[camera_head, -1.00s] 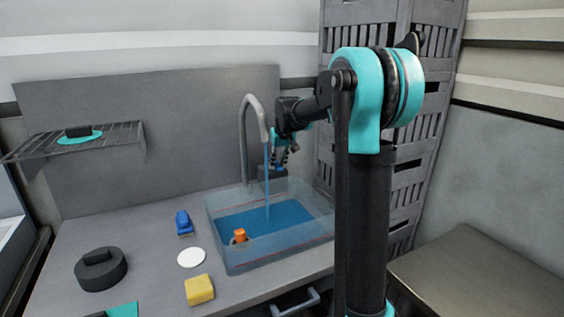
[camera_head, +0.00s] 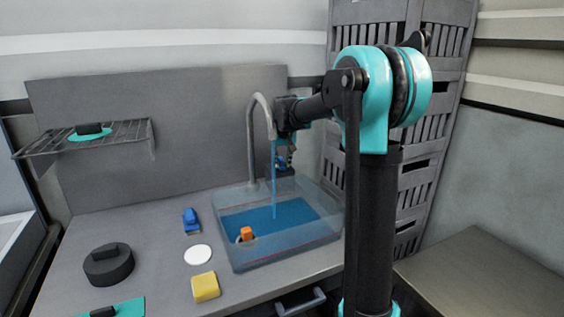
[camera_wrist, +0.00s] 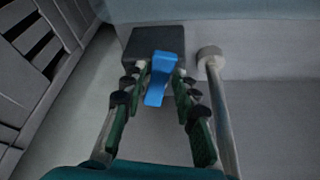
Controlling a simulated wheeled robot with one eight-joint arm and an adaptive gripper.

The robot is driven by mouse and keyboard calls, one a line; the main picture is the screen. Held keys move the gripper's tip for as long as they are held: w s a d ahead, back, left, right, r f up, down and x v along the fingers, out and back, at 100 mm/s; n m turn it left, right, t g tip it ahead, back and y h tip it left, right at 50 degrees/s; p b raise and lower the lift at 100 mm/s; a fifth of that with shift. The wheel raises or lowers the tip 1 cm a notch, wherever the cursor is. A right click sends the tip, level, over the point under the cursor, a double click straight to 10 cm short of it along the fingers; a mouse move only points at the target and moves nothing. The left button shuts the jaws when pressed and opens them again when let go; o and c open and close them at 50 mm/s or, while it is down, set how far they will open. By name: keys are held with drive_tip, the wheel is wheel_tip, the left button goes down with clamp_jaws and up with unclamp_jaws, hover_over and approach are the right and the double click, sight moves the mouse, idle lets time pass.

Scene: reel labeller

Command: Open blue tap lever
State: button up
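The blue tap lever (camera_wrist: 160,78) sits on a dark grey block (camera_wrist: 145,42) in the wrist view, and shows small beside the tap in the head view (camera_head: 281,163). My gripper (camera_wrist: 160,82) has its two fingers apart, one on each side of the lever. Whether either finger touches it I cannot tell. The grey curved tap (camera_head: 252,145) stands behind the basin, and its pipe runs just right of the fingers in the wrist view (camera_wrist: 217,95). A blue stream of water (camera_head: 274,185) falls from the spout into the clear basin (camera_head: 240,262).
An orange object (camera_head: 246,233) is in the basin. A blue object (camera_head: 191,220), white disc (camera_head: 198,255), yellow sponge (camera_head: 205,287) and dark round weight (camera_head: 108,265) lie on the counter. A wire shelf (camera_head: 140,140) hangs left; a slatted grey panel (camera_head: 432,90) stands right behind my arm.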

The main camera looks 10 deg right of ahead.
drive_tip(key=shift+o, duration=1.1)
drive_tip(key=shift+r, duration=0.1)
drive_tip(key=v, duration=1.1)
drive_tip(key=shift+s+r, duration=0.15)
drive_tip(key=shift+r, duration=0.25)
drive_tip(key=shift+d+f, duration=0.15)
drive_tip(key=shift+d, duration=0.1)
drive_tip(key=c, duration=0.4)
drive_tip(key=d+f, duration=0.1)
drive_tip(key=d+y, duration=0.1)
drive_tip(key=d+f+y, duration=0.1)
drive_tip(key=d, duration=0.1)
drive_tip(key=shift+f+g, duration=0.3)
drive_tip(key=shift+f, duration=0.05)
clamp_jaws()
drive_tip(key=w+f+n+y, duration=0.1)
drive_tip(key=w+f+y, duration=0.2)
drive_tip(key=f, duration=0.5)
drive_tip(key=shift+w+a+f+y, duration=0.25)
drive_tip(key=shift+w+f+y, duration=0.15)
drive_tip(key=shift+w, duration=0.4)
